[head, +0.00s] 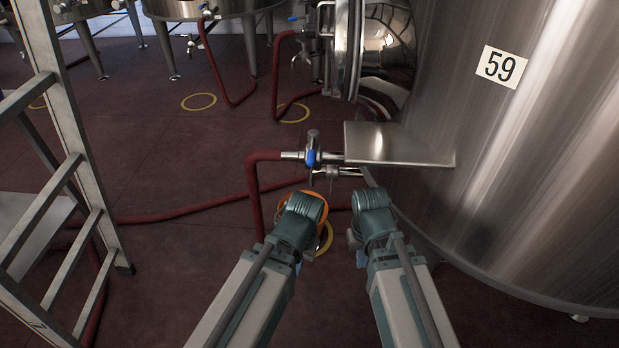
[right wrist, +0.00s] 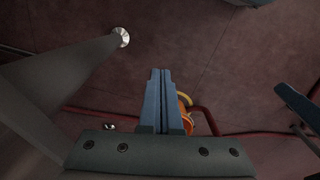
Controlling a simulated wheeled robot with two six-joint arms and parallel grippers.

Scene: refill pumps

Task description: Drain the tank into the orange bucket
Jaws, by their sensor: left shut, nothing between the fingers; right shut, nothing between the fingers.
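The large steel tank (head: 480,150) marked 59 fills the right side of the head view. An outlet valve with a blue handle (head: 311,158) sits at its lower left, with a red hose (head: 265,156) on its end. A second small tap (head: 333,173) is just below. The orange bucket (head: 319,214) stands on the floor, mostly hidden behind my left gripper (head: 303,212); a sliver shows in the right wrist view (right wrist: 184,112). My left gripper's fingers are hidden in the head view. My right gripper (right wrist: 161,73) is shut and empty, pointing toward the floor.
A metal ladder (head: 70,180) stands at the left. A steel shelf plate (head: 398,143) juts from the tank above my right gripper. Red hoses (head: 180,216) cross the floor. More tanks (head: 210,10) stand behind. The floor left of the valve is mostly clear.

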